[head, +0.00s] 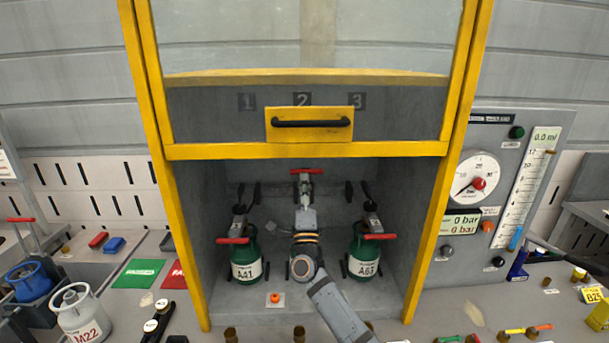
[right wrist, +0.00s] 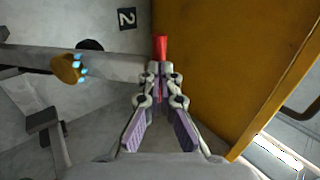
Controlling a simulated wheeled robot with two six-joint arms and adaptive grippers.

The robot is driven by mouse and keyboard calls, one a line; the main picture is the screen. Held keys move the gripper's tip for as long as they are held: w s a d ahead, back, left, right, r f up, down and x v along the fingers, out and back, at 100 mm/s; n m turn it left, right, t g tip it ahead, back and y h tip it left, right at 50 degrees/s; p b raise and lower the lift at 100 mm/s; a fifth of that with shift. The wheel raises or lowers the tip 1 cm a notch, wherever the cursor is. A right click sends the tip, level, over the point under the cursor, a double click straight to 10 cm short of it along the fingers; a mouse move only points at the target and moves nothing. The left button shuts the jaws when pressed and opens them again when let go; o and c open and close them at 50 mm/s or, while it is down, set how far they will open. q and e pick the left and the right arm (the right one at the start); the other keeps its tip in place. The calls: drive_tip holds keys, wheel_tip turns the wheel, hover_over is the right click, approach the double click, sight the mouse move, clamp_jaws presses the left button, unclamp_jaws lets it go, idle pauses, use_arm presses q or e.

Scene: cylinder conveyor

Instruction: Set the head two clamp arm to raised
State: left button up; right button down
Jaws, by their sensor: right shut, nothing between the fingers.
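The head two clamp arm has a red handle (head: 308,171) under the number 2 plate (head: 302,99), in the middle of the yellow-framed cabinet. This handle stands higher than the red handles at head one (head: 233,240) and head three (head: 380,236). My right gripper (head: 305,197) is in front of head two, just below the red handle, and hides what is behind it. In the right wrist view, my right gripper (right wrist: 160,70) is shut, with the red handle (right wrist: 161,46) just beyond its fingertips. Whether they touch, I cannot tell. My left gripper is out of view.
Green cylinders A41 (head: 246,263) and A63 (head: 364,258) stand at heads one and three. The yellow guard (head: 300,151) with its black handle hangs above the opening. A grey cylinder M22 (head: 80,314) stands at the left; a gauge panel (head: 490,200) is at the right.

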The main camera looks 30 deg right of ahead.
drive_tip(key=shift+g, duration=0.4)
drive_tip(key=r+p, duration=0.1)
drive_tip(key=w+d+r+p, duration=0.1)
drive_tip(key=r, duration=0.1)
drive_tip(key=w+r+p, duration=0.1)
drive_tip(key=shift+w+d+r, duration=0.15)
drive_tip(key=shift+d+r, duration=0.1)
drive_tip(key=x, duration=0.5)
drive_tip(key=shift+r, duration=0.15)
drive_tip(key=shift+w+d+r, duration=0.25)
drive_tip(key=shift+w+r, duration=0.1)
drive_tip(key=shift+r, duration=0.5)
drive_tip(key=shift+w+d+f, duration=0.1)
drive_tip(key=shift+w+f, duration=0.15)
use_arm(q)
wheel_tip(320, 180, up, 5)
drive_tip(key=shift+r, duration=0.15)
